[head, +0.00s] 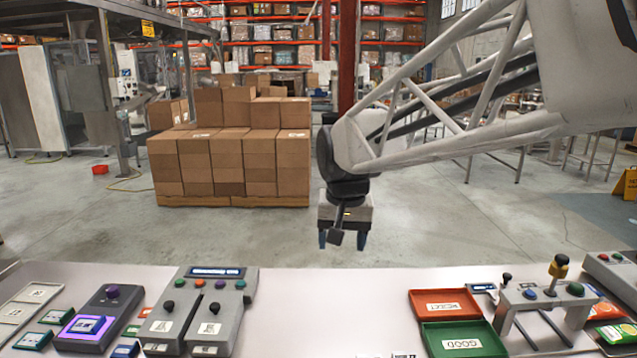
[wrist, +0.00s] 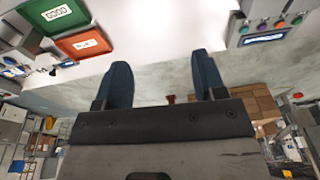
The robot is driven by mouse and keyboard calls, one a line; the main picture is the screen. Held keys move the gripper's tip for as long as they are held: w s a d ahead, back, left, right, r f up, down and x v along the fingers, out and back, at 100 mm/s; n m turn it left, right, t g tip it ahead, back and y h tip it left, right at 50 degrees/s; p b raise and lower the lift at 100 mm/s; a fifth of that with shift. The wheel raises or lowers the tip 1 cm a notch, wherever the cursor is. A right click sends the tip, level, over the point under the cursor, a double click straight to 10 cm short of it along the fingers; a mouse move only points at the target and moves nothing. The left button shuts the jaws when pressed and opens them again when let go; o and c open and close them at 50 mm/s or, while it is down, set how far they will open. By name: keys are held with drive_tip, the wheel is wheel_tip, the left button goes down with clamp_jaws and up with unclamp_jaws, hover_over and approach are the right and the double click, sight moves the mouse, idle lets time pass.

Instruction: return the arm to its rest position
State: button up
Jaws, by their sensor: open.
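My gripper (head: 343,240) hangs from my arm past the far edge of the table in the head view, pointing down, with the warehouse floor behind it. In the wrist view its two blue fingers (wrist: 160,85) stand wide apart with nothing between them. The gripper is open and empty. It touches nothing that I can see.
The white table (head: 330,310) is clear in the middle. A grey console (head: 215,305) and a dark device (head: 95,320) stand left. A red tray (head: 440,303), a green tray (head: 465,340) and a lever stand (head: 545,295) are right. Stacked boxes (head: 230,160) lie beyond.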

drive_tip(key=s+d+f, duration=0.4)
drive_tip(key=s+d, duration=0.3)
drive_tip(key=s, duration=0.4)
drive_tip(key=s+d+f, duration=0.4)
drive_tip(key=s+d, duration=0.3)
drive_tip(key=s, duration=0.5)
drive_tip(key=shift+s+f+t+h, duration=0.15)
drive_tip(key=shift+s+t+h, duration=0.15)
drive_tip(key=shift+t, duration=0.1)
